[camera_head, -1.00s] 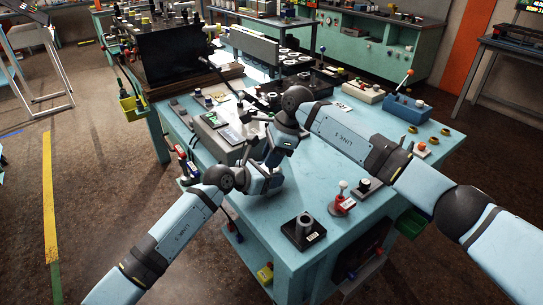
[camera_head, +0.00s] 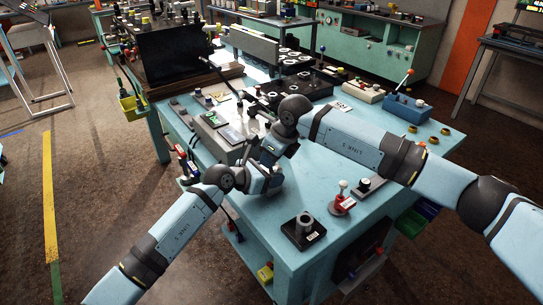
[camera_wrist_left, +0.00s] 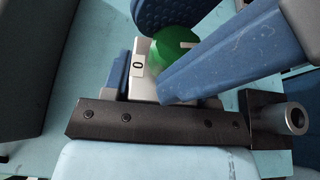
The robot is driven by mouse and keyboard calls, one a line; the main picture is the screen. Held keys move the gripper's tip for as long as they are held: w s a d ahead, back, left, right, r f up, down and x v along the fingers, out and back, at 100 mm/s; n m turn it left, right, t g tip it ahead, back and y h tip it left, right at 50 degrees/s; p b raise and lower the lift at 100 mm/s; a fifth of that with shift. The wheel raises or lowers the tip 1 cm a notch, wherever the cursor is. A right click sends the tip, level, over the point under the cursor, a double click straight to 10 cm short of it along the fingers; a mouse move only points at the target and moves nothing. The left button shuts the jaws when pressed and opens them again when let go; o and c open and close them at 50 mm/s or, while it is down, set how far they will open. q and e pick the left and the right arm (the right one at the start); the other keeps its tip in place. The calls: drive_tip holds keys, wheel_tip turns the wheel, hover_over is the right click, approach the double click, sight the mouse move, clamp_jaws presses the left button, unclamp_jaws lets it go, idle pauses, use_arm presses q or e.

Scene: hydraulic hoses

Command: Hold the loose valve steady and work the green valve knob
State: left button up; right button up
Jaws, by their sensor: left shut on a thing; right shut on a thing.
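The green valve knob (camera_wrist_left: 175,50) shows in the left wrist view on top of the loose valve, a pale metal block (camera_wrist_left: 146,75) with a "0" label. My left gripper (camera_wrist_left: 160,92) is shut on the valve block, its blue fingers on either side. My right gripper (camera_wrist_left: 185,45) comes in from above, its larger blue fingers shut around the green knob and partly covering it. In the head view, my left gripper (camera_head: 262,182) and my right gripper (camera_head: 268,155) meet above the bench, and they hide the valve and knob there.
A grey panel box (camera_head: 222,128) stands behind the grippers. Some bench top is clear.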

drive_tip(key=shift+m+t, duration=0.3)
drive_tip(key=shift+m, duration=0.7)
drive_tip(key=o, duration=0.9)
drive_tip(key=shift+o, duration=0.2)
drive_tip(key=shift+a, duration=0.1)
drive_tip(key=shift+s, duration=0.15)
drive_tip(key=v, duration=0.8)
drive_tip(key=shift+r, duration=0.1)
drive_tip(key=shift+c, duration=0.2)
